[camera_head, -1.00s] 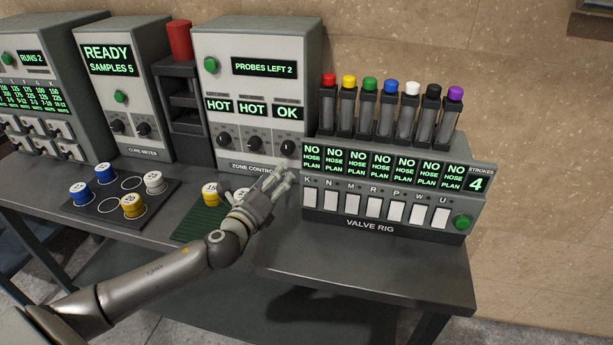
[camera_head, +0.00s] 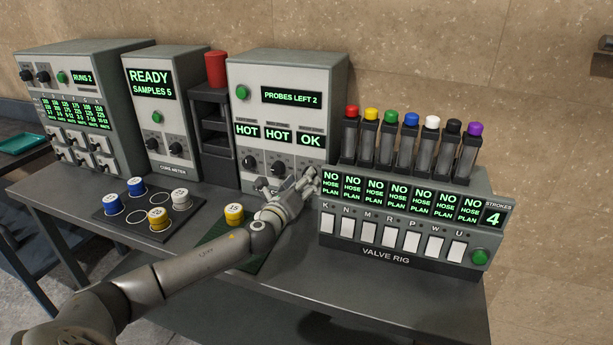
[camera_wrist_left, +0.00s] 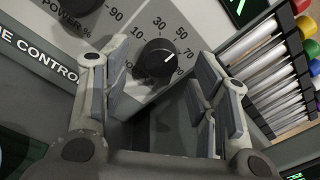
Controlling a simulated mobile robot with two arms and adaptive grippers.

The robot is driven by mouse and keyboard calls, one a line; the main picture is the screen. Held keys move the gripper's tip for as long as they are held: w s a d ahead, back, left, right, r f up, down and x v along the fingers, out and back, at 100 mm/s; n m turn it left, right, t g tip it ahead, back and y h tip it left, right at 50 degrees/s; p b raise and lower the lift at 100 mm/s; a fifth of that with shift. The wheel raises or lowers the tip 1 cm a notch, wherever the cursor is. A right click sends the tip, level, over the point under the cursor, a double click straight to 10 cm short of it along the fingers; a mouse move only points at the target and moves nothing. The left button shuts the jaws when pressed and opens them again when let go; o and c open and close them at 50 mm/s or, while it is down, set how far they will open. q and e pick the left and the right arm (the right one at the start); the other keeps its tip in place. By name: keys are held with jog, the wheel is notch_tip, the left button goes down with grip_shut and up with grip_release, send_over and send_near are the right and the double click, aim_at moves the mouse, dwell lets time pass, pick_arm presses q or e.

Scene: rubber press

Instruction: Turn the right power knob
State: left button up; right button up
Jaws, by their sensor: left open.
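The right power knob (camera_wrist_left: 158,58) is black and round with a white pointer mark, on the sloped front of the grey zone control box (camera_head: 240,120). In the left wrist view it sits ahead of and between the two fingers of my left gripper (camera_wrist_left: 152,80), which are spread apart. Its dial numbers run around it. In the head view my left gripper (camera_head: 306,184) is at the lower right of the box and hides most of this knob. I cannot tell whether the fingers touch the knob. My right gripper is not in view.
The middle knob (camera_head: 278,167) and left knob (camera_head: 249,161) are close on the left. The valve rig (camera_head: 400,257) with its coloured tubes stands right of my gripper. A yellow-sided puck (camera_head: 234,214) stands on a green mat (camera_head: 250,262) near my arm.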

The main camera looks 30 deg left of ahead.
pick_arm(q)
jog(key=shift+w+a, duration=0.15)
jog(key=shift+w, duration=0.6)
jog(key=shift+w+a, duration=0.1)
jog(key=shift+w, duration=0.65)
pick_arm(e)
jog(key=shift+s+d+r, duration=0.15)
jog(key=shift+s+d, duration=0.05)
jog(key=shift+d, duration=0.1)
pick_arm(q)
jog(key=c, duration=1.1)
jog(key=shift+o, duration=0.2)
